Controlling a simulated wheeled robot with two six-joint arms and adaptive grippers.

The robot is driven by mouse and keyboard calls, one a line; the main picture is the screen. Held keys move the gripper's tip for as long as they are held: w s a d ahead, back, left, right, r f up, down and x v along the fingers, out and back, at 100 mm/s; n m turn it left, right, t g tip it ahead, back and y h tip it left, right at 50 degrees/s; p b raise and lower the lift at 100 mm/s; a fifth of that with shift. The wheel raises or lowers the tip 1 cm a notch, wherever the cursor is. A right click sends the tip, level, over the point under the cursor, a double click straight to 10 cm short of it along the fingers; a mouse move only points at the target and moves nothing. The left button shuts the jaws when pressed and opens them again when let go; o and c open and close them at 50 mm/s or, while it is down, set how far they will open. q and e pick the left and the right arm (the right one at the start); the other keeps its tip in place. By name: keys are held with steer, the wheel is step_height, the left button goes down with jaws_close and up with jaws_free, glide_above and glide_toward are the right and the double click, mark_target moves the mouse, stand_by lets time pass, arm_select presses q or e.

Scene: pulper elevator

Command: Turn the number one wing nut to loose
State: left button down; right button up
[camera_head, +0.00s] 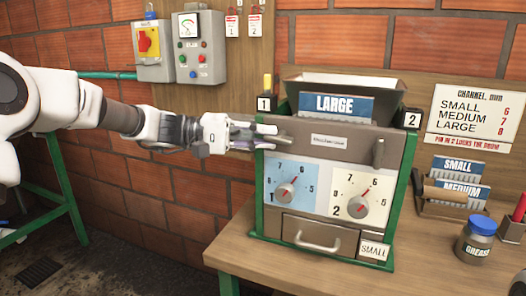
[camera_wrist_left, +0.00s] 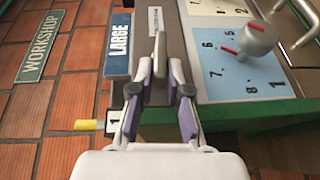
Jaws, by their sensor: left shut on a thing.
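The number two wing nut (camera_head: 378,152) stands upright on the right, below the "2" tag (camera_head: 412,119). My right gripper is not in view.
The machine (camera_head: 334,170) carries a LARGE plate, two dials (camera_head: 287,192) and a drawer (camera_head: 320,236). A sign (camera_head: 474,117), a plate rack (camera_head: 440,207) and a grease jar (camera_head: 476,240) are to the right. Control boxes (camera_head: 199,47) hang behind my left arm.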

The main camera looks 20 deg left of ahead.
arm_select(q)
steer(key=shift+f+h+b, duration=0.25)
steer(key=shift+h+b, duration=0.25)
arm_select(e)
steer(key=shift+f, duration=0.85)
arm_select(q)
steer(key=c, duration=1.2)
jaws_free()
steer(key=shift+o, duration=0.5)
steer(key=shift+w+d, duration=0.1)
steer(key=shift+d, duration=0.15)
steer(key=shift+r, duration=0.1)
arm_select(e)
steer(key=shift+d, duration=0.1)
arm_select(q)
steer(key=shift+a, duration=0.15)
